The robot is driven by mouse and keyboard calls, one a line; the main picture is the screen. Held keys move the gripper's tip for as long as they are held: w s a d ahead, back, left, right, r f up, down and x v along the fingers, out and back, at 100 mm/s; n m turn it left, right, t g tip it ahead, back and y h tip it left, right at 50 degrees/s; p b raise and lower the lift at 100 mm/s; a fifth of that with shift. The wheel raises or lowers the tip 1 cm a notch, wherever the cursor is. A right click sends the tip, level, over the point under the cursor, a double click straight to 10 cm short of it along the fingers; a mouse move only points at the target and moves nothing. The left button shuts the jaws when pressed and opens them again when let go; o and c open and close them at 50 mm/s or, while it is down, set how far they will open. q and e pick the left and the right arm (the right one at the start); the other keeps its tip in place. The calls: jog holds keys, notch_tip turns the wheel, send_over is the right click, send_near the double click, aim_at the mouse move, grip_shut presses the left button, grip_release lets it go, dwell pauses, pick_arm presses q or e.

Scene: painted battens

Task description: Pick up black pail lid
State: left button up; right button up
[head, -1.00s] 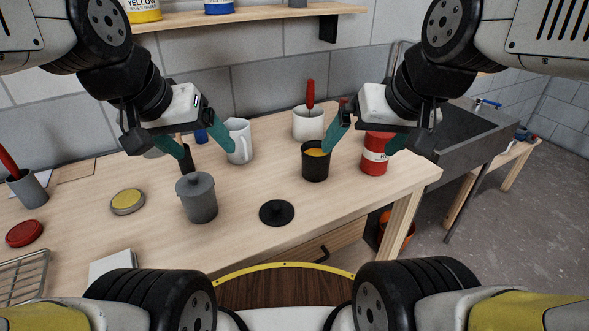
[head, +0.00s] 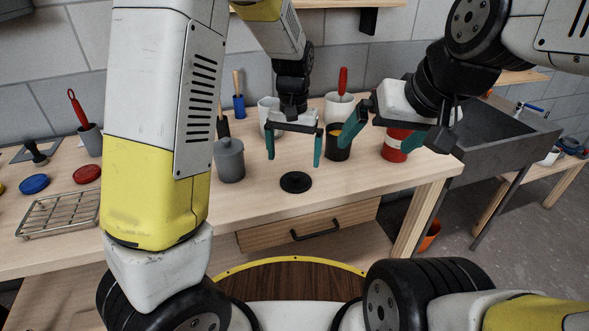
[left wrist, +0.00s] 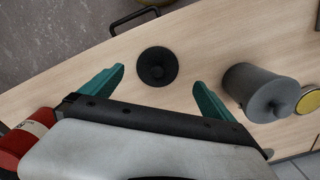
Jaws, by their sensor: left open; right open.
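The black pail lid (head: 296,182), a flat disc with a small knob, lies on the workbench near its front edge. It also shows in the left wrist view (left wrist: 157,62). My left gripper (head: 295,158) is open and empty, fingers pointing down, above and slightly behind the lid. In the left wrist view, the lid appears between and beyond its fingertips (left wrist: 160,82). The black pail (head: 339,146) with yellow contents stands just right of my left gripper. My right gripper (head: 382,136) is open and empty near the pail and a red can (head: 394,150).
A grey lidded pot (head: 229,162) stands left of the lid. White mugs (head: 340,105) stand behind. A wire rack (head: 58,213) and red and blue lids (head: 34,184) lie at the left. A drawer handle (head: 314,231) sits below the bench edge. Bench around the lid is clear.

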aim_at(295, 176)
pick_arm(q)
jog(key=f, duration=0.7)
jog(key=shift+w+d+f, duration=0.15)
jog(key=shift+d+f, duration=0.05)
jog(key=shift+f, duration=0.2)
jog(key=c, duration=1.3)
